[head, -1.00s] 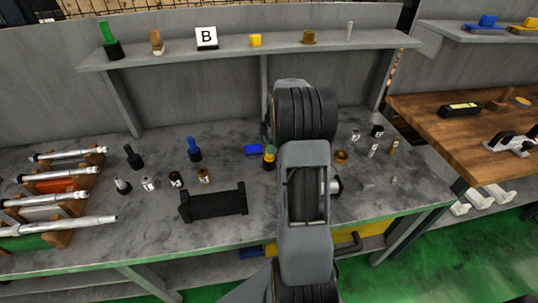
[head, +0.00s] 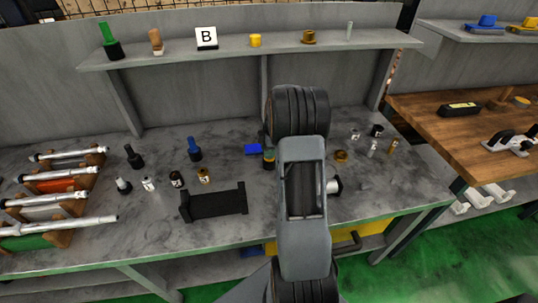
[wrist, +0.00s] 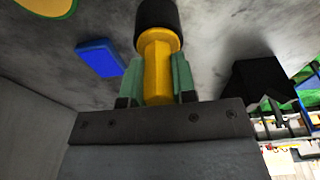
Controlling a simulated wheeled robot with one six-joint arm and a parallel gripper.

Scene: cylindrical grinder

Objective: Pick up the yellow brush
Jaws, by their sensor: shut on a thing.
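The yellow brush (wrist: 156,62) has a yellow handle and a black end, and shows in the middle of the wrist view. My gripper (wrist: 158,80) has its two green fingers shut on the yellow handle, one on each side. In the head view the brush (head: 269,158) is a small dark and yellow shape just left of my arm, which partly hides it and the gripper. I cannot tell whether its black end touches the bench.
A blue block (head: 253,149) lies close beside the brush; it also shows in the wrist view (wrist: 99,57). A black cradle (head: 214,203) stands front left. Several small bottles and parts stand on both sides. A shelf (head: 280,48) runs along the back.

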